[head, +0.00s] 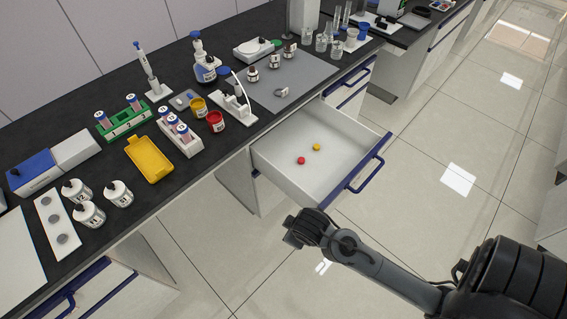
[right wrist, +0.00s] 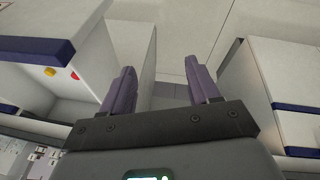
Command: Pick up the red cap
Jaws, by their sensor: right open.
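The red cap (head: 301,160) lies on the floor of the open drawer (head: 285,180), near a yellow cap (head: 317,147). In the right wrist view the red cap (right wrist: 74,75) shows at the upper left, partly cut off by the drawer's edge, beside the yellow cap (right wrist: 49,71). My right gripper (head: 292,232) is in front of the bench, below and left of the drawer's handle in the head view, apart from both caps. In the right wrist view its two fingers (right wrist: 164,84) are spread with nothing between them. My left gripper is not in view.
The drawer's front with its blue handle (head: 366,166) sticks out from the bench. The black benchtop (head: 100,225) carries a yellow tray (head: 149,159), a green rack (head: 122,122), white bottles and a red jar (head: 215,121). The tiled floor to the right is clear.

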